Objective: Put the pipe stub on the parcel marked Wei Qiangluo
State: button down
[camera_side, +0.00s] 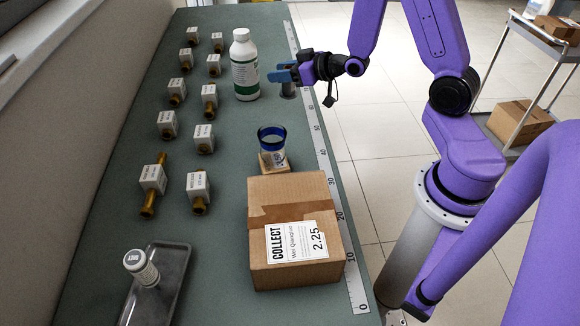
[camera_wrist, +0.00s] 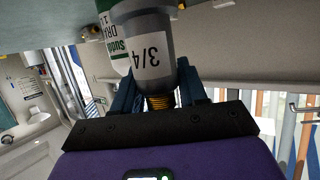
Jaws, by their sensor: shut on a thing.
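The parcel (camera_side: 288,188) is a closed brown cardboard box on the near part of the bench. Its white label reads COLLECT, Wei Qiangluo and 2.25, and its top is bare of objects. My gripper (camera_side: 286,76) is at the far right edge of the bench, beside a white bottle. Its blue fingers are shut on a grey pipe stub (camera_wrist: 150,55), marked 3/4 and with a threaded brass-coloured end, in the wrist view. In the side view the stub (camera_side: 288,91) shows only partly under the fingers.
A white bottle with a green label (camera_side: 245,68) stands left of my gripper. A blue-rimmed cup (camera_side: 271,146) on a wooden block stands just behind the parcel. Several white-tagged brass fittings line the left side. A dark tray (camera_side: 172,290) holds a labelled cylinder (camera_side: 141,267).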

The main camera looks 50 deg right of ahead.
jog(key=s+a+r+n+g+y, duration=0.3)
jog(key=s+a+n+y, duration=0.1)
jog(key=a, duration=0.6)
jog(key=s+a+r+n+g+y, duration=0.25)
jog(key=s+a+n+y, duration=0.2)
jog(key=a, duration=0.55)
jog(key=n+g+y, duration=0.2)
jog(key=n+g, duration=0.7)
jog(key=g, duration=0.2)
send_over(287, 221)
jog(key=shift+f, duration=2.65)
jog(key=shift+f, duration=0.15)
jog(key=c, duration=0.6)
grip_release()
